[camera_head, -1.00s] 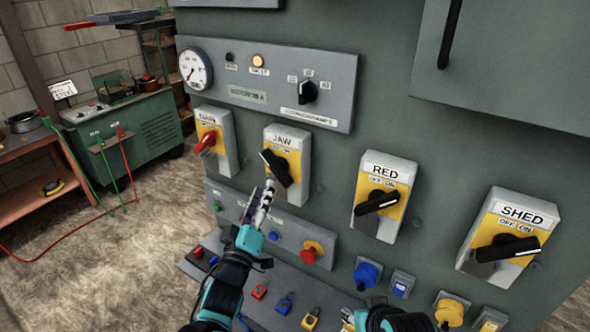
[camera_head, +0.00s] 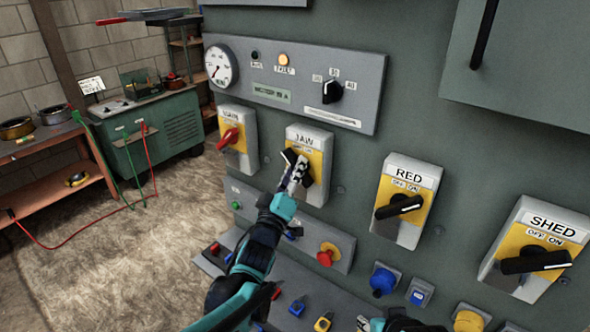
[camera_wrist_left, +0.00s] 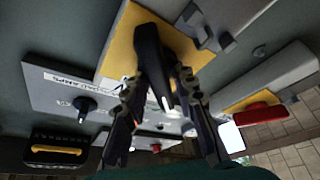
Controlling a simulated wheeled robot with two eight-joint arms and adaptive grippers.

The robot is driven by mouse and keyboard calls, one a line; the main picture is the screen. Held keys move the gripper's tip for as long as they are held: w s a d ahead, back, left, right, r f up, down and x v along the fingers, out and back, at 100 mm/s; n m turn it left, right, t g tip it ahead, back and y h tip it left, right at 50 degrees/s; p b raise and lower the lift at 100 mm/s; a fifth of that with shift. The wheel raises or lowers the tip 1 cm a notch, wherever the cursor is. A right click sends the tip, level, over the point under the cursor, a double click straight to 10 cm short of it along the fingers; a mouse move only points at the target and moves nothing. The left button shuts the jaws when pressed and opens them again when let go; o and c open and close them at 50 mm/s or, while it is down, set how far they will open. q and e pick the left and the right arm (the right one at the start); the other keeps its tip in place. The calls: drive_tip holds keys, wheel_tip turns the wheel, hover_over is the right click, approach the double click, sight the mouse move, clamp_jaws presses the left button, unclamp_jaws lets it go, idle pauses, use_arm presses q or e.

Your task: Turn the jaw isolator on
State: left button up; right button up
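The jaw isolator (camera_head: 318,185) is a grey box with a yellow plate and a black rotary handle, second from the left in its row. Its label reads JAW. The handle slants from upper left to lower right and is partly covered by my left gripper (camera_head: 296,168). In the left wrist view, the black handle (camera_wrist_left: 153,62) lies between the two fingers of my left gripper (camera_wrist_left: 157,88), which are spread on either side of it; firm contact cannot be made out. Only a small part of my right gripper (camera_head: 363,323) shows at the bottom edge.
The main isolator (camera_head: 230,138) with a red handle is left of the jaw one. The red isolator (camera_head: 405,203) and shed isolator (camera_head: 535,250) are to the right. A red mushroom button (camera_head: 327,256) and a sloping lower panel (camera_head: 215,258) with small tags lie below.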

use_arm(q)
clamp_jaws()
drive_tip(key=shift+m, duration=0.4)
drive_tip(key=m+h+b, duration=0.1)
drive_tip(key=m, duration=0.2)
drive_tip(key=shift+a+h, duration=0.1)
drive_tip(key=shift+h, duration=0.3)
drive_tip(key=m+h, duration=0.1)
drive_tip(key=m, duration=0.3)
drive_tip(key=shift+h, duration=0.4)
drive_tip(key=m+h, duration=0.1)
drive_tip(key=m, duration=0.1)
drive_tip(key=m+g+h, duration=0.1)
drive_tip(key=m, duration=0.1)
drive_tip(key=shift+g+b, duration=0.3)
drive_tip(key=m+g+h, duration=0.1)
drive_tip(key=m, duration=0.2)
drive_tip(key=m+g+h, duration=0.1)
drive_tip(key=m, duration=0.3)
drive_tip(key=shift+h+p, duration=0.3)
drive_tip(key=shift+p, duration=0.05)
drive_tip(key=m+g, duration=0.1)
drive_tip(key=m, duration=0.2)
drive_tip(key=m+g+h+p, duration=0.1)
drive_tip(key=m+g, duration=0.1)
drive_tip(key=m, duration=0.1)
drive_tip(key=shift+m+g, duration=0.4)
drive_tip(key=shift+m, duration=0.1)
